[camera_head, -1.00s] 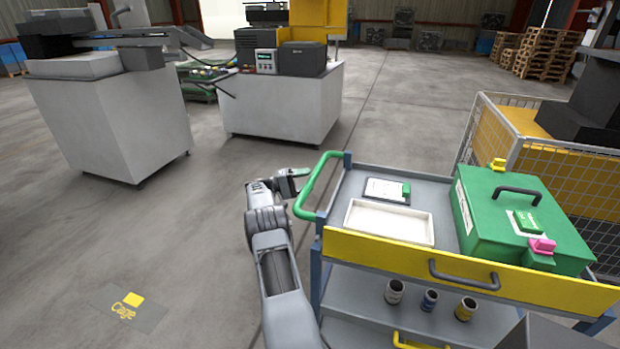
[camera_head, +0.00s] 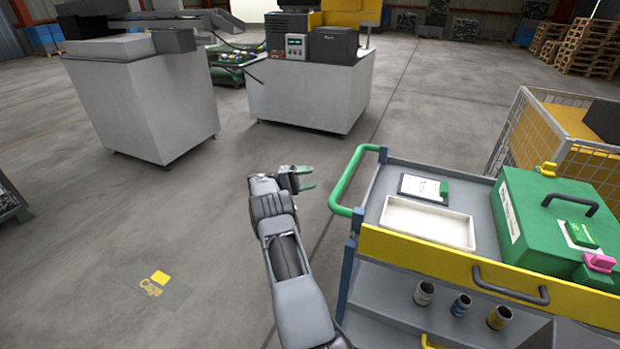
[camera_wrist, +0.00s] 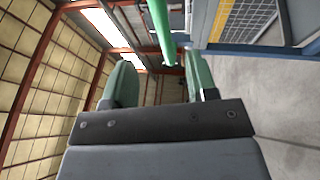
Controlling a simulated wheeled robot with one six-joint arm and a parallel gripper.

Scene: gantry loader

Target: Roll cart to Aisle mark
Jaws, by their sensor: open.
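The cart (camera_head: 375,256) stands at the right in the head view, with blue posts, a grey top, a yellow front drawer and a lower shelf. Its green push handle (camera_head: 347,182) sticks out at its left end. My gripper (camera_head: 308,179) is open and empty, a little left of the handle and apart from it. In the wrist view the green handle (camera_wrist: 161,28) shows beyond and between my open fingers (camera_wrist: 160,88). I see no mark reading "Aisle".
The cart carries a white tray (camera_head: 388,222), a clipboard (camera_head: 425,187) and a green case (camera_head: 508,247). Two grey machine cabinets (camera_head: 150,105) (camera_head: 312,98) stand behind. A wire cage (camera_head: 512,130) is behind the cart at right. The floor left of my arm is mostly clear.

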